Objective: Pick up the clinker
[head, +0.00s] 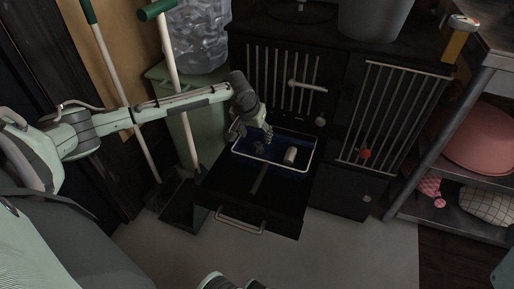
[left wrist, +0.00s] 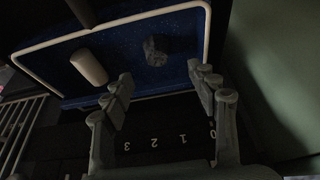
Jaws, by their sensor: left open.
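The clinker, a small dark grey rough lump (head: 259,149), lies in a blue tray with a pale rim (head: 311,158). It also shows in the left wrist view (left wrist: 155,50), on the blue floor of the tray. My left gripper (head: 251,134) is open and empty above the tray's left part. In the left wrist view its two fingers (left wrist: 160,80) stand apart, and the clinker shows beyond the gap between them, not touched. My right gripper is not in view.
A beige cylinder (head: 290,155) lies in the tray beside the clinker. The tray sits in a pulled-out dark drawer (head: 225,192) of a black stove with barred doors (head: 397,110). Green-topped poles (head: 176,80) stand left. A metal shelf (head: 455,168) stands right.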

